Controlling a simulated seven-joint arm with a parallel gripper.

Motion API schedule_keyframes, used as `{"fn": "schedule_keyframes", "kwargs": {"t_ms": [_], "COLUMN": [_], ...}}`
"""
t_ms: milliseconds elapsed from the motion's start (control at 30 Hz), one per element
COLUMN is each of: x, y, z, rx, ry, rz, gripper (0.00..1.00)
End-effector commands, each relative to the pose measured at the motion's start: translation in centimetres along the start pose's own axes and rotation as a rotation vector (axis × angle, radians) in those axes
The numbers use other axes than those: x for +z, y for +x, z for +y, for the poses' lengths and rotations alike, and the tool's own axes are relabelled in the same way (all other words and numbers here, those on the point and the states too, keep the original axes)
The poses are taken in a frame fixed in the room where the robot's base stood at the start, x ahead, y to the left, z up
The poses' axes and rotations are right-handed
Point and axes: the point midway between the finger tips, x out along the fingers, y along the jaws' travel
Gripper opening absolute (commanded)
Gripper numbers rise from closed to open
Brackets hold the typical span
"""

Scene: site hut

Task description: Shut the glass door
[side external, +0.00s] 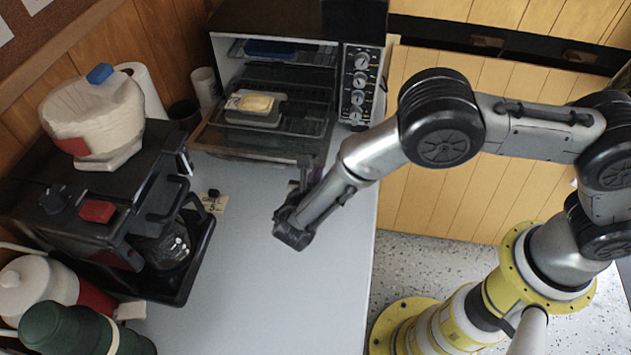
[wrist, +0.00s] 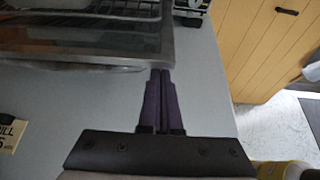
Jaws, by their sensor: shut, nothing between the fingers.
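The toaster oven (side external: 278,20) stands at the back of the counter. Its glass door (side external: 235,143) hangs folded down and open, about level with the counter. In the wrist view the door's front edge (wrist: 90,59) crosses the upper left. My gripper (side external: 310,162) is shut and empty, with its purple fingers at the right part of the door's front edge. In the wrist view the fingertips (wrist: 160,72) are at or just short of that edge; I cannot tell whether they touch it.
A dish with a yellow block (side external: 256,104) sits at the oven's opening, above the door. A coffee maker (side external: 100,205), a red-and-white jug (side external: 40,285) and a green flask (side external: 75,330) fill the left side. A small card (side external: 214,203) lies on the counter (side external: 265,290), whose front middle is clear.

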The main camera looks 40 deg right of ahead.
Motion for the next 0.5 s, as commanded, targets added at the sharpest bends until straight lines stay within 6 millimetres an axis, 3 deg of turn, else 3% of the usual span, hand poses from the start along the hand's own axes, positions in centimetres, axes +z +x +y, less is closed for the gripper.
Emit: {"fn": "schedule_keyframes", "kwargs": {"t_ms": [500], "x": [0.66], "y": [-0.21], "z": [0.02], "rx": [0.0], "ry": [0.002], "rz": [0.022], "gripper": [0.0]}}
